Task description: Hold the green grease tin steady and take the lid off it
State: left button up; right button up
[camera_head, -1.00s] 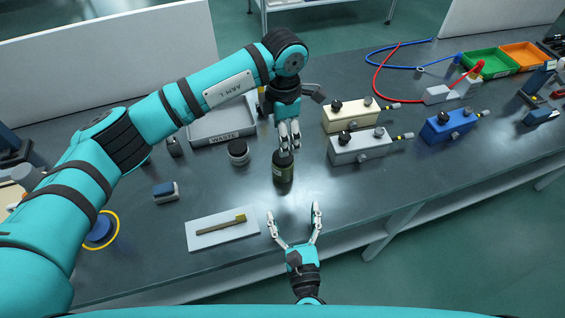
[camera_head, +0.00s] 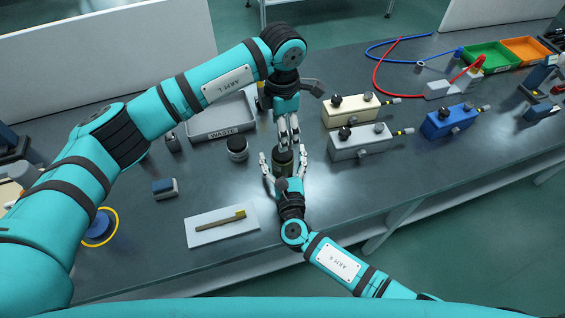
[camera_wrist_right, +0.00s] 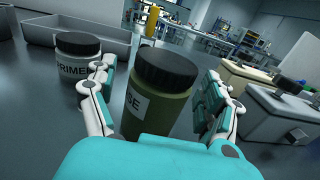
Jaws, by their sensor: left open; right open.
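The green grease tin (camera_wrist_right: 160,105) stands upright on the bench with its black lid (camera_wrist_right: 165,68) on; only part of its label shows. In the head view the tin (camera_head: 283,165) is partly hidden behind my right gripper. My right gripper (camera_head: 283,160) is open, with one finger on each side of the tin; in the right wrist view the fingers (camera_wrist_right: 160,88) show gaps to the tin. My left gripper (camera_head: 288,139) is open and points down, just above or behind the lid. I cannot tell whether it touches the lid.
A primer jar (camera_wrist_right: 78,68) stands left of the tin, also seen in the head view (camera_head: 237,148). The waste tray (camera_head: 228,131) lies behind it. Grey (camera_head: 360,142) and cream (camera_head: 350,109) valve blocks stand to the right. A brush (camera_head: 220,223) lies on a white pad front left.

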aim_at(283, 162)
jog(key=shift+c, duration=0.3)
grip_shut()
pick_arm(q)
jog(key=m, duration=0.8)
jog(key=shift+s+f+m, duration=0.1)
jog(key=shift+m, duration=0.3)
jog(key=shift+f, duration=3.9)
